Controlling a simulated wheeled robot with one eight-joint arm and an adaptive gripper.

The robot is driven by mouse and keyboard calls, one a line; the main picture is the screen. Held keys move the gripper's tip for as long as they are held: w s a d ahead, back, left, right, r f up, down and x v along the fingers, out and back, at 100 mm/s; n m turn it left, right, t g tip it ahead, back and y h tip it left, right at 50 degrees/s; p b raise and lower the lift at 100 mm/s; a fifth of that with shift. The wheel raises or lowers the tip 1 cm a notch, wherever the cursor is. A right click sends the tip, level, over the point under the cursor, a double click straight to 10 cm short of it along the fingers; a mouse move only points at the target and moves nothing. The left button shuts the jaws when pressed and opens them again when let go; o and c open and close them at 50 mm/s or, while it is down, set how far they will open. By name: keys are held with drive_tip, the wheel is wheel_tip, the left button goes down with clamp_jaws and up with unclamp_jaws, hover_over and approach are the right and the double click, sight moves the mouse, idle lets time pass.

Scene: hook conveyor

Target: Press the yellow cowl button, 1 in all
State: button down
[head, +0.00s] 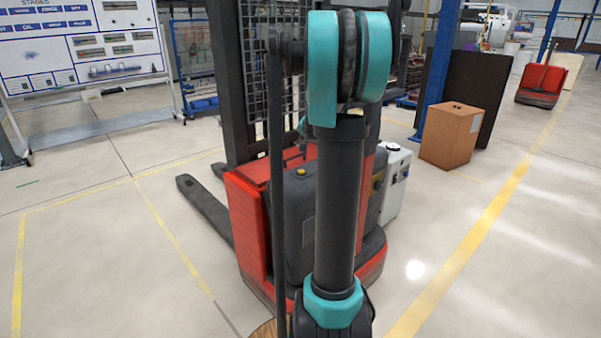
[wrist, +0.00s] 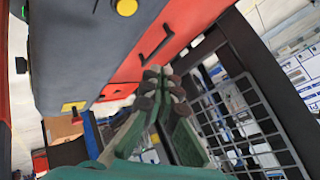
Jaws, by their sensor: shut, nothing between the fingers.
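A yellow button (head: 300,171) sits on top of the dark grey cowl (head: 297,215) of a red pallet stacker (head: 249,225) in the head view. In the wrist view the round yellow button (wrist: 127,7) shows at the top edge, on the grey cowl (wrist: 85,45). My gripper (wrist: 165,76) is shut and empty, its fingertips together beside the cowl's red edge, apart from the button. In the head view my arm hides the gripper and part of the cowl.
A second yellow part (wrist: 72,106) is on the cowl's lower side in the wrist view. The stacker's mesh guard (wrist: 232,115) stands right of my fingers. A cardboard box (head: 452,135) stands behind at right. Floor at left and right is clear.

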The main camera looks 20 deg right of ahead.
sight(302, 172)
drive_tip(key=shift+f, duration=4.3)
drive_tip(key=shift+f, duration=0.2)
drive_tip(key=shift+f, duration=0.2)
drive_tip(key=shift+f, duration=0.45)
drive_tip(key=shift+r, duration=0.85)
drive_tip(key=shift+r, duration=2.5)
